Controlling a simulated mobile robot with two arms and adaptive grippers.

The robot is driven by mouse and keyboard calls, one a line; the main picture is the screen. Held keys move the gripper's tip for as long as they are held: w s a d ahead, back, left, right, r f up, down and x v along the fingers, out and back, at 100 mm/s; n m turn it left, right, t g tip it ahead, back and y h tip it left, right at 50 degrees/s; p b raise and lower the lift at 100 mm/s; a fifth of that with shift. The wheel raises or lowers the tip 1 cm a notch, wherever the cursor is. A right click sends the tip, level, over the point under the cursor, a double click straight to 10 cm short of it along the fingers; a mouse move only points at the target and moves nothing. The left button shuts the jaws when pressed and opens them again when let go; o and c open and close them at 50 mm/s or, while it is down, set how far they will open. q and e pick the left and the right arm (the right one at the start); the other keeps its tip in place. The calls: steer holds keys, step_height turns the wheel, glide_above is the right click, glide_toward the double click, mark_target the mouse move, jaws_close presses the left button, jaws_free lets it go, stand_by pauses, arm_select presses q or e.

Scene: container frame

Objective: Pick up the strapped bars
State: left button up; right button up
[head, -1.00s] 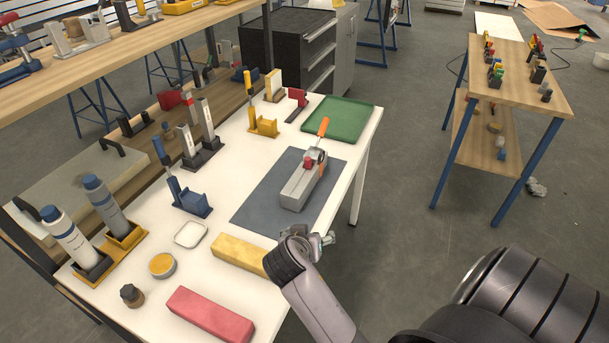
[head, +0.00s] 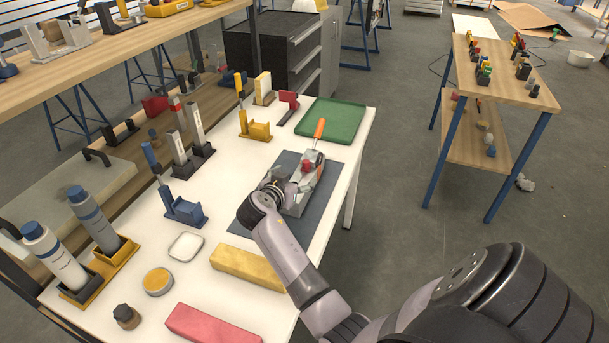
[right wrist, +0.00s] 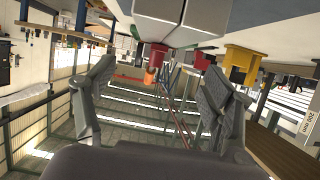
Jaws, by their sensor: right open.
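The strapped bars (head: 298,206) are a grey block-like bundle with a red buckle on top (head: 307,166), lying on a dark mat (head: 246,222). An orange-handled tool (head: 319,130) is at their far end. My right gripper (head: 284,186) is over the near part of the bars and hides some of them. In the right wrist view the right gripper's (right wrist: 160,75) two fingers are spread with nothing between them, and the grey bars (right wrist: 180,25) are at the top edge, beyond the fingers. Contact is not visible. My left gripper is out of view.
A yellow block (head: 246,267) and a red block (head: 212,325) lie at the table's near side. A blue holder (head: 185,211), a white dish (head: 186,246) and a round tin (head: 158,281) stand left of the mat. A green tray (head: 331,122) is at the far end.

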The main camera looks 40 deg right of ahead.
mark_target(304, 169)
steer(key=x, duration=0.2)
steer(key=shift+w+d+f+b, duration=0.1)
steer(key=shift+d+f+b, duration=0.05)
steer(key=shift+d+b, duration=0.15)
steer(key=b+x, duration=0.2)
steer(key=x, duration=0.2)
steer(key=shift+d+f, duration=0.1)
steer(key=shift+w+d+f, duration=0.1)
steer(key=shift+w+d, duration=0.1)
steer(key=shift+d, duration=0.15)
steer(key=shift+a, duration=0.1)
steer(key=shift+c, duration=0.7)
jaws_close()
